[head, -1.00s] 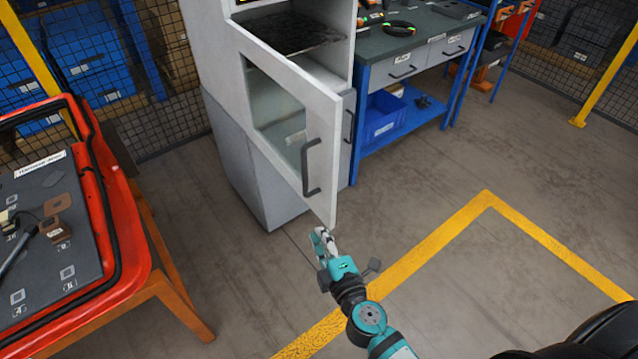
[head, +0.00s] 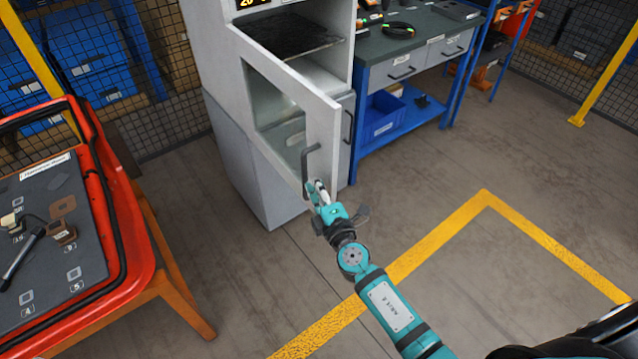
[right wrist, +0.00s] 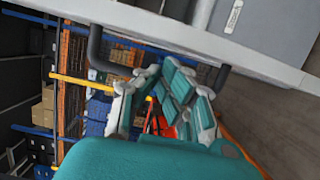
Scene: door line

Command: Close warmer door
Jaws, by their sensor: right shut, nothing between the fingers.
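The warmer door (head: 326,130) is pale grey with a glass pane and stands partly open in front of the tall warmer cabinet (head: 210,80). Its dark bar handle (head: 308,162) is on the outer face near the free edge. My right gripper (head: 317,188) is shut and empty, close to the lower end of the handle and the door face. In the right wrist view the closed fingers (right wrist: 172,82) lie between the two ends of the handle (right wrist: 96,48), below the door (right wrist: 190,38). Whether they touch is not clear. My left gripper is not in view.
A workbench (head: 420,50) with drawers and a blue bin (head: 382,122) stands right of the cabinet. An orange-framed panel stand (head: 140,270) is at the left. The floor with yellow lines (head: 485,200) is clear at the right.

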